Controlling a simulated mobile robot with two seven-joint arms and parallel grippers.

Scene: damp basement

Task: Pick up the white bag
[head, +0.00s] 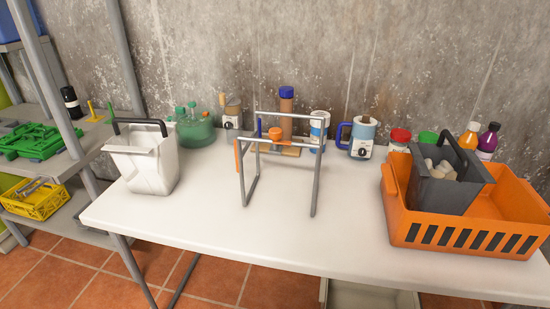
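The white bag (143,164) stands upright at the left end of the white table (300,235), near its left edge. It has creased, boxy sides, an open top and a black handle (140,122) arching above the rim. I cannot see into its bottom. Neither of my grippers shows in the head view, and nothing is touching the bag.
A grey metal frame (314,180) stands mid-table. An orange crate (400,222) holding a dark grey bag (436,192) is at the right. Jars, mugs and bottles line the back wall. A metal shelf (85,150) stands close on the left. The table's front middle is clear.

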